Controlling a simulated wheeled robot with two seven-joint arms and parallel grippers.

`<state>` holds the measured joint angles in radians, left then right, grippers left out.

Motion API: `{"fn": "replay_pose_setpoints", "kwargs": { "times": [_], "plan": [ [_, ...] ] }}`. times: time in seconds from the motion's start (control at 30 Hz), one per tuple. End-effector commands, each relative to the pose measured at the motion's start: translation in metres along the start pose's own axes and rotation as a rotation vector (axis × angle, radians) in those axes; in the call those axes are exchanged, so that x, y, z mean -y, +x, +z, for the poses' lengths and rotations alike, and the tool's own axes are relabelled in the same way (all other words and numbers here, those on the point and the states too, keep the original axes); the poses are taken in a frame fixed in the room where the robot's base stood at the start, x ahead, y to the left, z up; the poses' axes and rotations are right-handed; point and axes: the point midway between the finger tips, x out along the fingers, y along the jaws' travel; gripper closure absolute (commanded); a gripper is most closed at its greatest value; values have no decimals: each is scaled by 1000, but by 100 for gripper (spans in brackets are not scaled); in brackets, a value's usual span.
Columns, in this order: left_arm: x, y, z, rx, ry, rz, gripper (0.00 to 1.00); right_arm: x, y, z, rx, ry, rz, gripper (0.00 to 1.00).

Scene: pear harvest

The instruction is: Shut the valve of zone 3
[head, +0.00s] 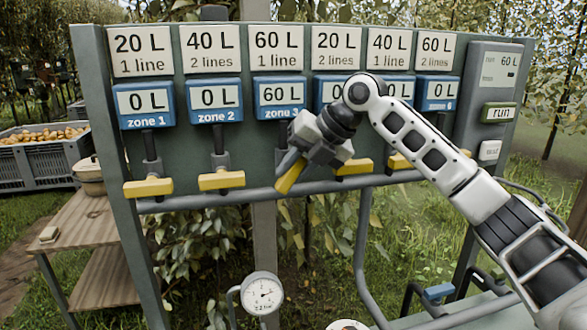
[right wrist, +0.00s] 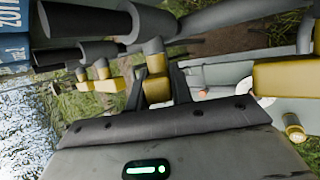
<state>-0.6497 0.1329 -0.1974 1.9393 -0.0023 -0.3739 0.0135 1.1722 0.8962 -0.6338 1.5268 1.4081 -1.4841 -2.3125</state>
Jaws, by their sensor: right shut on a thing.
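The zone 3 valve has a yellow handle (head: 289,177), which slants down to the left, unlike the level handles beside it. My right gripper (head: 297,158) is shut on this handle. In the right wrist view the yellow handle (right wrist: 156,88) sits between the two dark fingers (right wrist: 157,92). The gripper hides much of the valve body. The blue zone 3 meter (head: 281,97) reads 60 L, and the card above it (head: 281,51) says 60 L, 1 line. My left gripper is not in view.
Level yellow handles of zone 1 (head: 148,187) and zone 2 (head: 221,180) are to the left, both meters at 0 L. Another yellow handle (head: 354,167) is close on the right. The controller (head: 494,90) reads 60 L. A pipe (head: 260,196) runs below the handles.

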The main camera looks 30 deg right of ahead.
Motion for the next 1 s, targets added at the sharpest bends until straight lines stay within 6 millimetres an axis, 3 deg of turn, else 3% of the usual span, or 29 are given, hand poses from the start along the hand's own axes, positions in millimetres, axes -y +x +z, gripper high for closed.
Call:
{"fn": "replay_pose_setpoints", "kwargs": {
  "times": [0.57, 0.6, 0.67, 1.0],
  "plan": [
    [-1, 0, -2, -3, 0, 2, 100, 0, -1, 0, 1, 16, 37, 100],
    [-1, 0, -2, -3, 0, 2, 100, 0, -1, 0, 1, 16, 37, 70],
    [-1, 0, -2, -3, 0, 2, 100, 0, -1, 0, 1, 16, 36, 56],
    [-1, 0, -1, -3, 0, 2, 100, 1, -3, 0, 2, 15, 36, 56]
  ]
}}
